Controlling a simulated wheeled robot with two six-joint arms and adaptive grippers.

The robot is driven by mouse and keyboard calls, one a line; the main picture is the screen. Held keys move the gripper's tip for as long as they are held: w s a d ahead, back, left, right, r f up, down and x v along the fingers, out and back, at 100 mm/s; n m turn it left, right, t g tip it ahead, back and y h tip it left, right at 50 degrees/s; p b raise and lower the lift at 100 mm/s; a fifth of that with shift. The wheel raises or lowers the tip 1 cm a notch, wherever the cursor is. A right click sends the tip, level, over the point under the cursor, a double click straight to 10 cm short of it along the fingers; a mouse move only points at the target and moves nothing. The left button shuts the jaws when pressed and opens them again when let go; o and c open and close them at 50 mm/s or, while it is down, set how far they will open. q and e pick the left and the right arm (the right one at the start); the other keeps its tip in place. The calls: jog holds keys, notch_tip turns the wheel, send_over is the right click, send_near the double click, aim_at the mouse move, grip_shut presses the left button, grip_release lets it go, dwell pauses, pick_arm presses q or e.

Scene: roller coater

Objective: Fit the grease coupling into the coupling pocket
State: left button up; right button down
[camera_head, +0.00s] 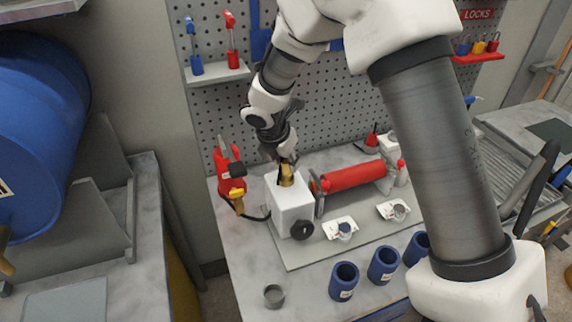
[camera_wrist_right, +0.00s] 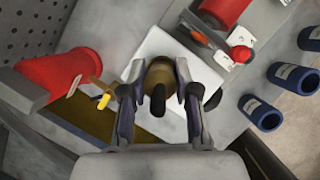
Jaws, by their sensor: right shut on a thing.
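The brass-coloured grease coupling (camera_head: 287,176) is between the fingers of my right gripper (camera_head: 284,163), at the top of the white block (camera_head: 291,205). In the right wrist view the coupling (camera_wrist_right: 160,77) shows as a round brass piece with a dark stem, with one finger of the gripper (camera_wrist_right: 160,92) on each side. The white block (camera_wrist_right: 205,66) lies under it. The coupling pocket cannot be made out; the gripper and coupling cover the middle of the block's top. I cannot tell whether the coupling is seated or just above. My left gripper is not in view.
A red roller (camera_head: 353,176) stands right of the block. A red tool (camera_head: 228,168) with a yellow end stands close on the left. Several blue cups (camera_head: 344,281) and a small grey cup (camera_head: 273,296) stand at the front. A pegboard (camera_head: 330,100) rises behind.

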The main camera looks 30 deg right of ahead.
jog(key=r, duration=0.1)
jog(key=s+r+b, duration=0.1)
jog(key=shift+a+r, duration=0.1)
jog(key=shift+r, duration=0.2)
jog(key=s, duration=0.2)
jog(key=s+a+b, duration=0.1)
jog(key=s, duration=0.1)
jog(key=s+b, duration=0.1)
jog(key=s, duration=0.1)
jog(key=shift+s+a+r, duration=0.15)
jog(key=shift+a+r, duration=0.05)
jog(key=shift+a, duration=0.05)
jog(key=s+a+r, duration=0.1)
jog(key=s+a, duration=0.1)
jog(key=s, duration=0.6)
jog(key=shift+s, duration=0.2)
